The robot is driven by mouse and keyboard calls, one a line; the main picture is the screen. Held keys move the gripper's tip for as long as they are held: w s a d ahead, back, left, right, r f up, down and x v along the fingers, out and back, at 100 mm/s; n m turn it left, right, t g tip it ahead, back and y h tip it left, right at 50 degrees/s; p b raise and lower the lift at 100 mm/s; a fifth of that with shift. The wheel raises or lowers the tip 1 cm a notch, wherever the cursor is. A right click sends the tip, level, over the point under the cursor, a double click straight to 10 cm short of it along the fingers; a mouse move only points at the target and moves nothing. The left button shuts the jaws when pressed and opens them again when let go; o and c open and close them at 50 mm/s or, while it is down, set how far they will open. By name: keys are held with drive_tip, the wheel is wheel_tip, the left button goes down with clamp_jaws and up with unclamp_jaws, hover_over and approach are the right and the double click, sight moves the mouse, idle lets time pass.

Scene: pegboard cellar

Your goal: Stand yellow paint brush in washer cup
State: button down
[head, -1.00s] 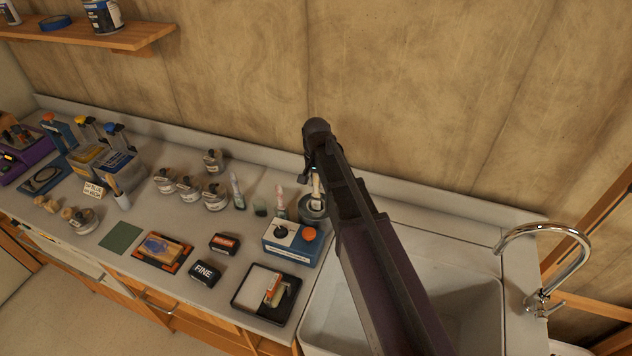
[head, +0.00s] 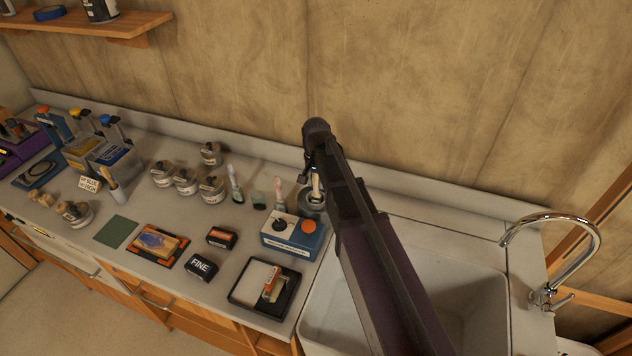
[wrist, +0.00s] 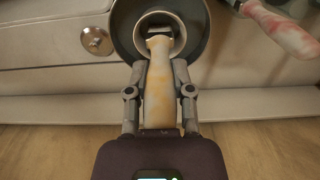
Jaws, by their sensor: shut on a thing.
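The yellow paint brush (wrist: 160,85) has a pale handle with yellow stains. My gripper (wrist: 160,68) is shut on it, one finger on each side. The washer cup (wrist: 120,28) is dark and round with a lighter inner ring, at the top of the wrist view. The brush's far end lies across the cup's opening in that view; how deep it reaches inside cannot be told. In the head view, the cup (head: 311,210) stands by the sink's back left corner, and the brush (head: 317,187) shows above it, partly hidden by my arm.
The white sink (head: 455,285) with a chrome tap (head: 560,228) lies right of the cup. A blue box (head: 292,236) stands just in front, and a pink-stained brush (head: 277,195) is close on the left, also at the wrist view's upper right (wrist: 285,30). Several jars stand further left.

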drive_tip(key=shift+c, duration=2.1)
unclamp_jaws()
drive_tip(key=shift+r, duration=0.1)
